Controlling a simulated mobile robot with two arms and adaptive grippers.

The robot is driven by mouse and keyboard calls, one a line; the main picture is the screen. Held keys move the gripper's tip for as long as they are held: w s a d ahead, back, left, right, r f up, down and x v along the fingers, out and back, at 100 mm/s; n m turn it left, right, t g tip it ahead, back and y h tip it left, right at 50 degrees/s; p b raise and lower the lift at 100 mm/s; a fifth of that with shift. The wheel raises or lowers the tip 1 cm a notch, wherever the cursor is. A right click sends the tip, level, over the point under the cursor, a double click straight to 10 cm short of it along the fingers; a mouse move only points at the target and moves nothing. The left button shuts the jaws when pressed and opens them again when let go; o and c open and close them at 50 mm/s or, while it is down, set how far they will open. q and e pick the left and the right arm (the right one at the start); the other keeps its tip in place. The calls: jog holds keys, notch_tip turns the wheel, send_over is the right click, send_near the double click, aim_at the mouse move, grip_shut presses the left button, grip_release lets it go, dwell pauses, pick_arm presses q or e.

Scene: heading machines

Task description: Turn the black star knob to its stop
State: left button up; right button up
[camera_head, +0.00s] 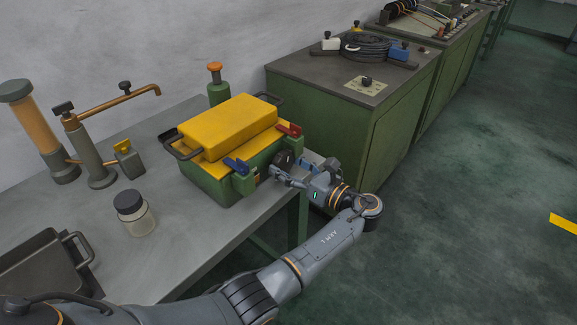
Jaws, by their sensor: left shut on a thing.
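A green box-shaped machine with a yellow lid (232,126) stands on the grey workbench. A dark round knob (283,158), which looks like the black star knob, sits on the machine's right-hand side, between a blue lever (236,165) and a red lever (290,130). My left gripper (279,172) reaches it from the right and is shut on it. The fingers and the shadow hide part of the knob, so its star shape and turn angle cannot be made out. My right gripper is not in view.
A glass jar with a black lid (134,212), a black tray (48,268) and a hand pump (88,150) stand on the bench at left. A green cabinet (350,105) with another black knob on its top stands behind. The floor at right is clear.

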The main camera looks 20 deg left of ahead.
pick_arm(q)
jog(key=shift+r+p, duration=0.15)
jog(key=shift+p, duration=0.4)
jog(key=m+p, duration=0.4)
jog(key=p, duration=0.2)
jog(key=shift+r+p, duration=0.2)
jog(key=shift+p, duration=0.15)
jog(key=shift+a+f+m+p, duration=0.1)
jog(key=shift+f+m+p, duration=0.1)
jog(key=shift+m+p, duration=1.15)
jog(key=shift+m, duration=0.25)
jog(key=o, duration=1.1)
jog(key=shift+f, duration=0.1)
jog(key=shift+o, duration=0.2)
